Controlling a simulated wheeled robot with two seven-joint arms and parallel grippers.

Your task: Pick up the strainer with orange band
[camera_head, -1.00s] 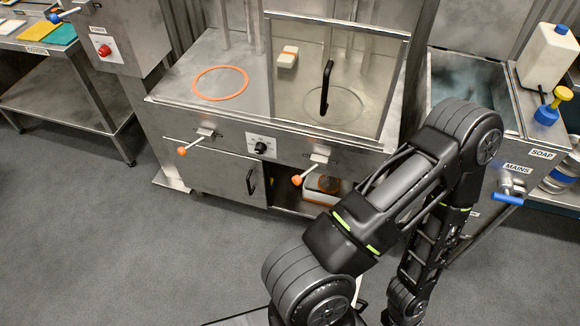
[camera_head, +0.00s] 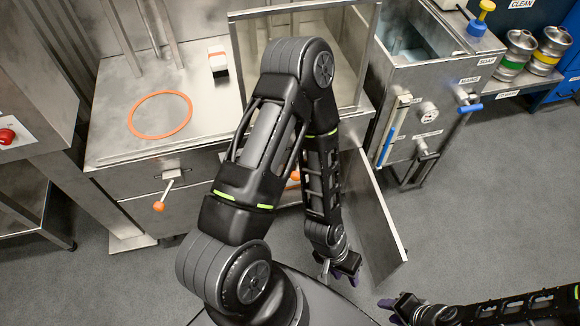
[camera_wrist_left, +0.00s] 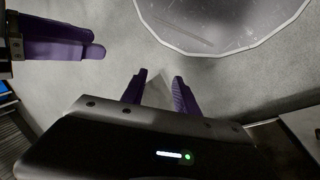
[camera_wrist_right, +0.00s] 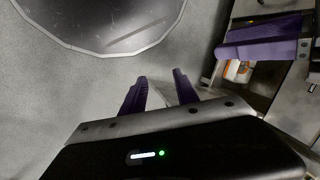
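I cannot make out a strainer with an orange band in any view now. Two metal vessels stand on the shelf at the upper right of the head view: one with a green band (camera_head: 514,56) and one with a yellow band (camera_head: 548,50). My left gripper (camera_head: 338,276) is low in front of the open cabinet door, open and empty; its parted fingers show in the left wrist view (camera_wrist_left: 160,77). My right gripper (camera_head: 388,309) is at the lower right, near the left one, also open and empty in the right wrist view (camera_wrist_right: 159,76).
An orange ring (camera_head: 160,114) lies flat on the steel worktop (camera_head: 120,90). The cabinet door (camera_head: 375,215) stands open beside my left arm. An orange-and-white object (camera_wrist_right: 238,70) shows at the cabinet. A sink unit (camera_head: 430,60) stands right; floor at right is clear.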

